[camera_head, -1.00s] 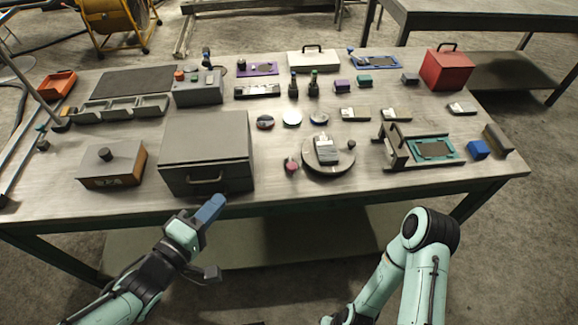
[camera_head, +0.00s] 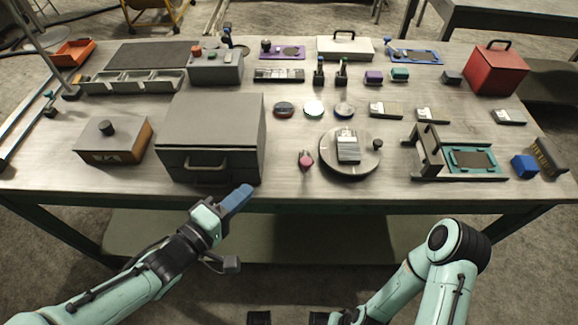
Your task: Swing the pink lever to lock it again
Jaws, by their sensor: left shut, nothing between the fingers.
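The pink lever (camera_head: 305,160) is a small pink-red piece at the left edge of a round grey turntable (camera_head: 352,171). A grey block (camera_head: 348,146) sits on the turntable, and a dark knob (camera_head: 378,144) is at its right edge. My left gripper (camera_head: 238,198) has blue fingers, shut and empty. It is in front of the table's near edge, left of and nearer than the lever, not touching it.
A grey drawer box (camera_head: 212,130) stands left of the lever. A teal-plated fixture (camera_head: 472,160) with an upright frame is to the right. Several round discs and small blocks lie behind the turntable. The table (camera_head: 300,188) is clear in front of the lever.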

